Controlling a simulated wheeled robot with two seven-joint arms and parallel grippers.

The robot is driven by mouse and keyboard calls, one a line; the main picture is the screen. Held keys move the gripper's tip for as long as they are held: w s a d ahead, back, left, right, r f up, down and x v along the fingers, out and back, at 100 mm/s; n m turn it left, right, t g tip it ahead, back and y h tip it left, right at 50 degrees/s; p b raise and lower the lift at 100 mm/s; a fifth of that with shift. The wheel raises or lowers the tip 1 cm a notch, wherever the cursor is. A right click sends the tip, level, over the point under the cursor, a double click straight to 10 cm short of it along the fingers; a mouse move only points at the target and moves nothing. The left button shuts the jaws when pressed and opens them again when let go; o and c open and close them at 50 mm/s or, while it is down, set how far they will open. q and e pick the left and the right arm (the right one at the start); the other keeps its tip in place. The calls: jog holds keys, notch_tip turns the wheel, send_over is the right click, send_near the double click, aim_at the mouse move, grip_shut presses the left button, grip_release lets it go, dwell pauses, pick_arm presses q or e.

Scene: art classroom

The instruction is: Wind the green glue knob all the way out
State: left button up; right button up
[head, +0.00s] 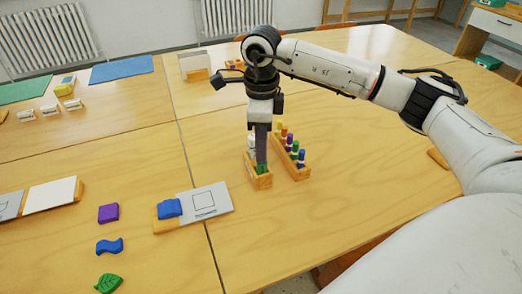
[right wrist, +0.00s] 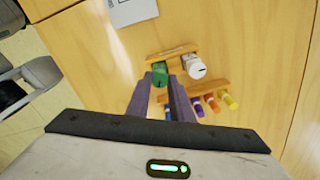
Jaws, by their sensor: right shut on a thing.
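The green glue stick (right wrist: 160,70) stands in a small wooden holder (head: 262,182) beside a white glue stick (right wrist: 194,66). In the head view only a little green (head: 263,169) shows at my fingertips. My right gripper (head: 261,160) points straight down over the holder. In the right wrist view its two fingers (right wrist: 166,84) come together at the green glue stick, shut on its knob. The fingers hide part of the knob, so how far it is wound cannot be told. My left gripper is in neither view.
A wooden rack (head: 291,158) with several coloured sticks stands close to the right of the holder. A grey card (head: 208,200) with a blue block (head: 168,208) lies to the left.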

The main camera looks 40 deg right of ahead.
dwell(0.4)
jog(key=m+p, duration=0.1)
jog(key=m, duration=0.5)
jog(key=shift+r, duration=0.1)
jog(key=m+p, duration=0.1)
jog(key=m, duration=0.4)
jog(key=shift+m+p, duration=0.3)
jog(key=shift+p, duration=0.05)
jog(key=o, duration=1.5)
